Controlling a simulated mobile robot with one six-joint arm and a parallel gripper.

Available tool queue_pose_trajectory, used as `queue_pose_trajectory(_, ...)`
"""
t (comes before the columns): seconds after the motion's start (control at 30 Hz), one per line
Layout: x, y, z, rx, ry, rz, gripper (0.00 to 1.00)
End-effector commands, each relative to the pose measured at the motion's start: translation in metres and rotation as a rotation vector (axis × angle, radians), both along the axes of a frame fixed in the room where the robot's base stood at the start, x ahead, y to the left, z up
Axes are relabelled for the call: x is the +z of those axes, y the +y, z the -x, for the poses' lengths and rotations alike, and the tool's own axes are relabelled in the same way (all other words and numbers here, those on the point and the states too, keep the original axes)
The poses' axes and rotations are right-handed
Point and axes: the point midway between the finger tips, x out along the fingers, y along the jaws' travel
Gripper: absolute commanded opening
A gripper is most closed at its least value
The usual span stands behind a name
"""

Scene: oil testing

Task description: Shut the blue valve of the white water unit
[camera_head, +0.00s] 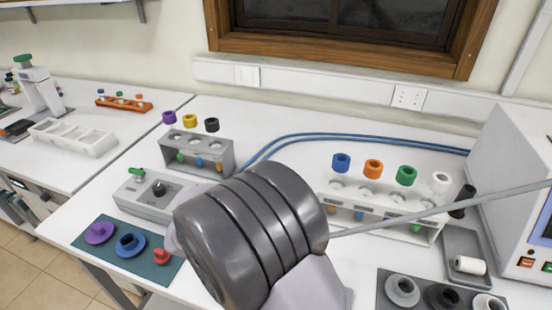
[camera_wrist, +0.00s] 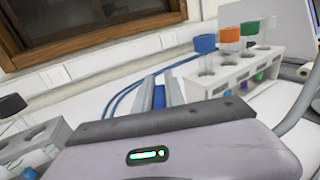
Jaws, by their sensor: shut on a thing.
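My gripper's two narrow blue-grey fingers (camera_wrist: 166,93) show beyond its pale body in the wrist view. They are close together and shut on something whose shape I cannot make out. In the head view my own dark grey arm joint and pale link hide the fingers and the spot where they are. Two blue hoses (camera_head: 330,136) run along the back of the table and disappear behind my arm. They also show beside the fingers in the wrist view (camera_wrist: 122,98).
A rack (camera_head: 425,230) with blue, orange, green and white capped tubes stands to the right. A grey rack (camera_head: 215,158) and a grey box with a black knob (camera_head: 150,199) stand to the left. A dark mat (camera_head: 112,262) with coloured pieces lies in front.

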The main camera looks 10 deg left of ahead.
Motion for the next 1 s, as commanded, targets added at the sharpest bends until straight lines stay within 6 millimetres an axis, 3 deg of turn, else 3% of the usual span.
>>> queue_pose_trajectory(0.03,0.008,-0.001,0.001,-0.042,0.004,0.002,0.0)
queue_pose_trajectory(0.5,0.005,-0.01,0.01,-0.47,0.002,0.0,0.0)
queue_pose_trajectory(1.0,0.0,-0.013,0.017,-0.723,0.001,-0.003,0.0)
